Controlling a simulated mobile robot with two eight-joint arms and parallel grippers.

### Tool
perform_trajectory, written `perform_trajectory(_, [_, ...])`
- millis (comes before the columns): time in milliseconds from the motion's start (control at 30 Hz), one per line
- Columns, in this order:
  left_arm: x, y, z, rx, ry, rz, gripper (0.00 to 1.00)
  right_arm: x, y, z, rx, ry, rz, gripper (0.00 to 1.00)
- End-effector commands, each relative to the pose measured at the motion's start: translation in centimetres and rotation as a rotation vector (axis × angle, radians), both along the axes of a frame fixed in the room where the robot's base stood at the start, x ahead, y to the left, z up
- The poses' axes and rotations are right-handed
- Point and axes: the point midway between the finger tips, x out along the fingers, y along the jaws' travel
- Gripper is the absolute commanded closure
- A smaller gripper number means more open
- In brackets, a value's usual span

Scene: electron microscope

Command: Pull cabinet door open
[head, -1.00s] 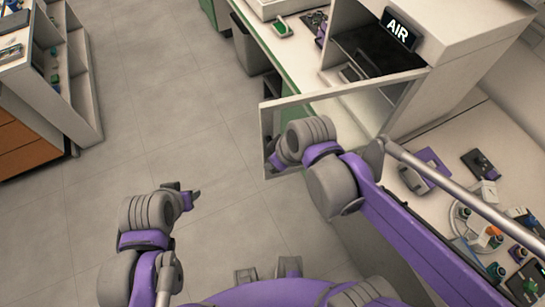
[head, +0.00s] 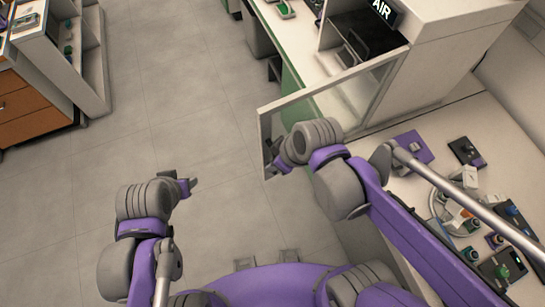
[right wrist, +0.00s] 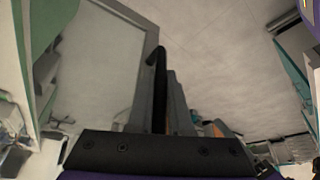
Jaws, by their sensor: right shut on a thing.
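The cabinet door (head: 335,92), a pane in a pale frame, stands swung out from the white cabinet (head: 455,35) that bears an AIR sign. Its hinged side is at the right and its free edge reaches out over the floor. My right gripper (head: 275,163) is shut on the door at its free edge; its own wrist hides the exact grip. In the right wrist view the dark finger (right wrist: 157,85) stands beside the pale door panel (right wrist: 98,70). My left gripper (head: 182,184) is over the floor, away from the door, and its finger gap is unclear.
A white bench (head: 400,185) with several small parts lies on the right, close to my right arm. A green-edged bench (head: 290,60) runs behind the door. A shelf and orange drawers (head: 40,115) stand at far left. The grey floor (head: 190,100) between is clear.

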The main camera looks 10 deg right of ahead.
Motion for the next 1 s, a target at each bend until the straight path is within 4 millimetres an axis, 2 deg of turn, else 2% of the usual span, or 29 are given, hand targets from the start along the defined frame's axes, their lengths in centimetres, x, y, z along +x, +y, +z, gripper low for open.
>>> perform_trajectory(667, [0.09,0.00,0.21,0.000,-0.002,0.000,0.50,-0.33,-0.24,0.07,0.001,0.000,-0.006,1.00])
perform_trajectory(700, [0.09,0.00,0.21,0.000,-0.002,0.000,0.50,-0.34,-0.24,0.07,0.002,0.000,-0.006,0.81])
perform_trajectory(833, [0.09,0.00,0.20,0.000,-0.002,0.000,0.50,-0.35,-0.24,0.06,0.001,0.000,-0.005,0.57])
perform_trajectory(867, [0.09,0.00,0.20,0.000,-0.002,0.000,0.50,-0.36,-0.24,0.04,0.001,0.000,-0.005,0.53])
perform_trajectory(1000, [0.08,0.00,0.18,0.000,-0.002,0.000,0.50,-0.36,-0.24,0.03,0.001,0.001,-0.005,0.53])
